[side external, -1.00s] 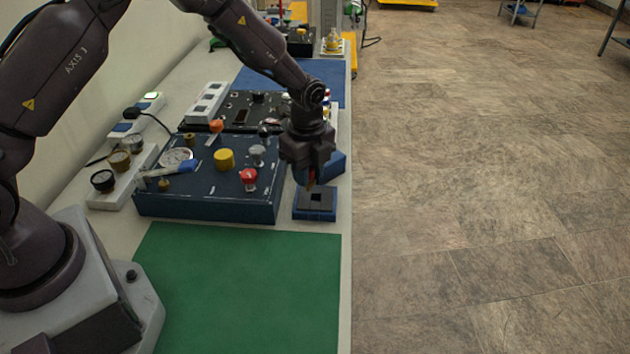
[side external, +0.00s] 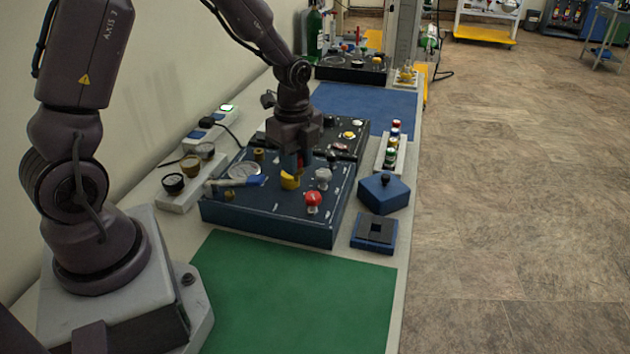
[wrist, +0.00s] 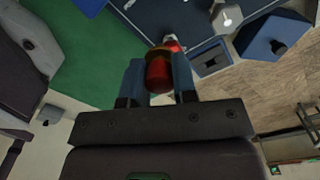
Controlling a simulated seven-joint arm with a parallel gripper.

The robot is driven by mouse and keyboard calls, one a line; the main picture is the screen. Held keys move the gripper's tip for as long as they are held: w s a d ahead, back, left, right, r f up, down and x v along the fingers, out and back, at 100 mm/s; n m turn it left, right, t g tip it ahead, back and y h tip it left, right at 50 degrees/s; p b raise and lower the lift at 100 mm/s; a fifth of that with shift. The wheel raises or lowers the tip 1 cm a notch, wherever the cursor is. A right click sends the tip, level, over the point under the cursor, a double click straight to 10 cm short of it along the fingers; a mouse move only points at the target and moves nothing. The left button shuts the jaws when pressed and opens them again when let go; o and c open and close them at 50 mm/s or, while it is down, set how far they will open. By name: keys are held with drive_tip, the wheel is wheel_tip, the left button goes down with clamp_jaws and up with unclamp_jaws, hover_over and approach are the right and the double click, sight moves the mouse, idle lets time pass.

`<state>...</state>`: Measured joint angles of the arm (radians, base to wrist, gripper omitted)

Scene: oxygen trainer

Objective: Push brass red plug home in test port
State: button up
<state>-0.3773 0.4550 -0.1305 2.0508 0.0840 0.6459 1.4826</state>
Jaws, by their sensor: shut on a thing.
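The red plug (wrist: 158,74) with a brass-coloured band is pinched between the blue fingers of my gripper (wrist: 158,80) in the wrist view. In the side view my gripper (side external: 296,165) hangs over the dark blue panel (side external: 275,222), just above the yellow knob (side external: 289,182). The plug is mostly hidden there between the fingers. A brass fitting (side external: 258,155) stands on the panel to the left of my gripper. I cannot tell which feature is the test port.
A red knob (side external: 313,199) and a grey knob (side external: 322,175) rise from the panel. At right are a low blue block with a dark square top (side external: 375,232) and a blue block with a black knob (side external: 385,191). The green mat (side external: 300,290) is clear.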

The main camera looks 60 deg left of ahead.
drive_tip(key=a+r+n, duration=0.2)
drive_tip(key=a+r, duration=0.1)
drive_tip(key=a, duration=1.7)
drive_tip(key=shift+s+a+n, duration=0.2)
drive_tip(key=shift+a+n, duration=0.05)
drive_tip(key=shift+n, duration=0.15)
drive_tip(key=shift+f, duration=0.2)
drive_tip(key=shift+f, duration=2.9)
drive_tip(key=shift+f, duration=1.55)
drive_tip(key=o, duration=1)
drive_tip(key=shift+r, duration=0.1)
